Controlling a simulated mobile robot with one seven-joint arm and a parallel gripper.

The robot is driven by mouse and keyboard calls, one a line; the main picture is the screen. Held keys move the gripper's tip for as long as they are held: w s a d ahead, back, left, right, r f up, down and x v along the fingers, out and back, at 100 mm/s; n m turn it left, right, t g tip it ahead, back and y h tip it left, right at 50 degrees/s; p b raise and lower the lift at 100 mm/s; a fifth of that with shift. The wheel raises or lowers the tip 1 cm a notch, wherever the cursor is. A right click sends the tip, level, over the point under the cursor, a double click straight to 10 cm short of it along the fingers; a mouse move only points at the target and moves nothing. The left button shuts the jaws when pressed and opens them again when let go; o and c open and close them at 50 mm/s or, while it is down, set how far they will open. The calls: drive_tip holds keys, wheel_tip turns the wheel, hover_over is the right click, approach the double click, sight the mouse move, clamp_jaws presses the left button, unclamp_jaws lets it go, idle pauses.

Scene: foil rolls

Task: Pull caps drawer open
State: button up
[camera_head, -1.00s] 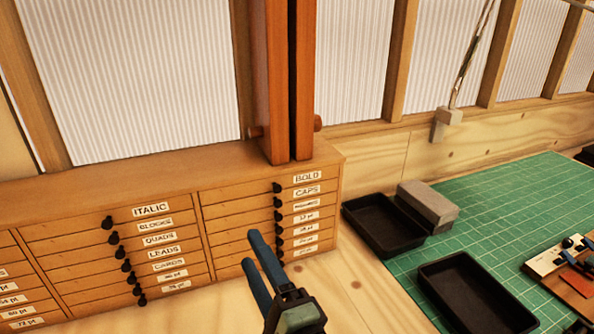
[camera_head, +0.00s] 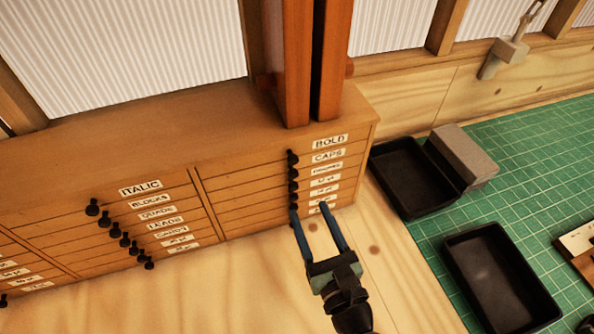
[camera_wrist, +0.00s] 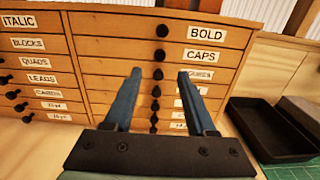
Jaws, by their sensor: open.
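The caps drawer (camera_head: 327,156) is the second from the top in the right column of the wooden cabinet, below the drawer labelled BOLD. It is shut, flush with its neighbours. Its label (camera_wrist: 202,56) and round black knob (camera_wrist: 159,73) show in the wrist view. My gripper (camera_head: 309,208) is open and empty, in front of the lower drawers of that column. No contact with the knob is visible.
Other black knobs stand close above and below the caps knob, such as the BOLD knob (camera_wrist: 162,31). Wooden posts (camera_head: 300,60) rise from the cabinet top. Black trays (camera_head: 497,280) and a grey block (camera_head: 464,157) lie on a green mat (camera_head: 540,150) at right.

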sight(294, 177)
drive_tip(key=p+x, duration=0.1)
drive_tip(key=x, duration=0.8)
drive_tip(key=shift+w, duration=0.15)
clamp_jaws()
idle(1.0)
